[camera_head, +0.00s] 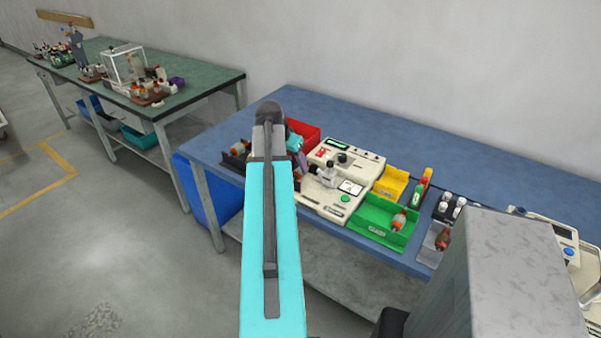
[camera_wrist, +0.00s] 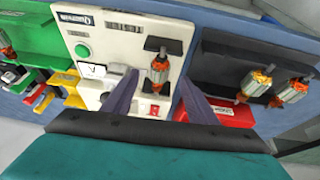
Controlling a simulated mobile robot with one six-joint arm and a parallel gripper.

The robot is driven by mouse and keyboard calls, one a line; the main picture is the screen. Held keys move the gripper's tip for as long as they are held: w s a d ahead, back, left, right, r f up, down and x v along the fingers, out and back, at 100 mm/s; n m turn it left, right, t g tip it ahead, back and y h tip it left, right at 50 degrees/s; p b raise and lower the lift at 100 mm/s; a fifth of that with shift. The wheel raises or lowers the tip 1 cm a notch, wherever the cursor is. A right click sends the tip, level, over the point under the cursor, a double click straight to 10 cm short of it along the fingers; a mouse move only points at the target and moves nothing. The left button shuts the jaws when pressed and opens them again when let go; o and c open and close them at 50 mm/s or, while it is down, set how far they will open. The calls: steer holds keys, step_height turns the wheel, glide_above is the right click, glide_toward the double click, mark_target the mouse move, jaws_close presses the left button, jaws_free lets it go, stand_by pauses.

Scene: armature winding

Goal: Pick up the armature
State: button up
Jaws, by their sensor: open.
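In the wrist view an orange-and-copper armature (camera_wrist: 159,72) sits between black supports on the cream winding machine (camera_wrist: 112,48). My gripper (camera_wrist: 159,78) is open, its two dark purple fingers to the left and right of this armature in the picture. I cannot tell whether they touch it. Two more armatures, one (camera_wrist: 255,82) and another (camera_wrist: 291,90), lie in a black tray (camera_wrist: 225,62) to the right. In the head view the machine (camera_head: 322,205) stands on the blue bench; my arm hides part of the area around my gripper (camera_head: 299,160).
A green bin (camera_head: 372,232) holds an armature (camera_head: 399,221); another armature (camera_head: 443,239) lies farther right. A red bin (camera_head: 303,131) and a yellow bin (camera_head: 391,182) flank the machine. The back of the blue bench (camera_head: 400,135) is clear. A green-topped bench (camera_head: 205,72) stands left.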

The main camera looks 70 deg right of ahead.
mark_target(298, 170)
stand_by(0.3)
steer(key=shift+p+x, duration=1)
steer(key=shift+x, duration=1.6)
steer(key=shift+a, duration=0.15)
jaws_close()
steer(key=shift+r, duration=0.1)
steer(key=shift+r+b, duration=0.75)
steer(key=shift+r, duration=0.8)
steer(key=s+a+b, duration=0.4)
steer(key=s+a, duration=0.3)
steer(key=a, duration=0.1)
steer(key=shift+s+a+r+b, duration=0.2)
steer(key=shift+s+r+b, duration=0.1)
steer(key=shift+r, duration=0.15)
